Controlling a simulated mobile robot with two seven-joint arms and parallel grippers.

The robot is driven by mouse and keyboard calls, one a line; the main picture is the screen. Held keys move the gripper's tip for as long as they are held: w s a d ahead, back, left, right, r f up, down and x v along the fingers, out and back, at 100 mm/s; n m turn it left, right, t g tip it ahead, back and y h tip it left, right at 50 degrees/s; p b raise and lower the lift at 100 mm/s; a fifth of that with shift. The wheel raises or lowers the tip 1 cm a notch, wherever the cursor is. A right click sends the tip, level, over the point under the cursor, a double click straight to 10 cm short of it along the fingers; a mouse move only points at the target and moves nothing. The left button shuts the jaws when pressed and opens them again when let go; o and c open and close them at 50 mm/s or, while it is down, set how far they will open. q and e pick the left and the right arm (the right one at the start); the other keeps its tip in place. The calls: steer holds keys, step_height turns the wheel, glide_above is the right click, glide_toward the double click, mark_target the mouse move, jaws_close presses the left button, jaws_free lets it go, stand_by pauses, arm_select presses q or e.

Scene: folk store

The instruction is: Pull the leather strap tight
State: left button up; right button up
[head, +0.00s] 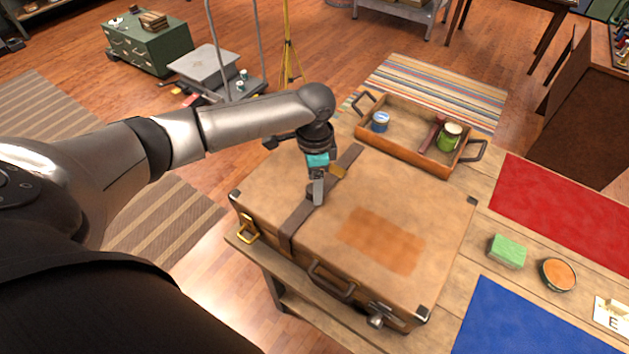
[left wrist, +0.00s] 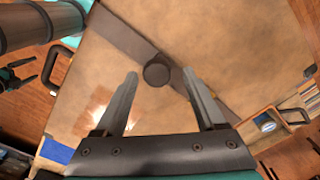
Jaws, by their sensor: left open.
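The dark leather strap (head: 296,225) runs across the lid of a tan suitcase (head: 420,215) on the bench. It also crosses the left wrist view diagonally (left wrist: 122,35). A dark round knob (left wrist: 157,74) sits on the strap. A brass piece (head: 338,171) shows beside the strap, past my gripper. My left gripper (head: 317,190) points down over the strap. Its fingers (left wrist: 160,80) are open and spread either side of the knob, with nothing gripped. A small dark claw shape at the left wrist view's left edge may be my right gripper; its state is unclear.
A wooden tray (head: 408,152) with a blue tin (head: 380,121) and a green jar (head: 450,137) stands behind the suitcase. A green sponge (head: 507,251), an orange-filled bowl (head: 558,274), a red mat (head: 570,210) and a blue mat (head: 515,325) lie to the right. A suitcase handle (head: 330,281) faces front.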

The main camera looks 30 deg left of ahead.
arm_select(q)
step_height(320, 180, up, 15)
steer(key=shift+r+p, duration=0.15)
steer(key=shift+p, duration=0.25)
steer(key=shift+s, duration=0.1)
stand_by(0.8)
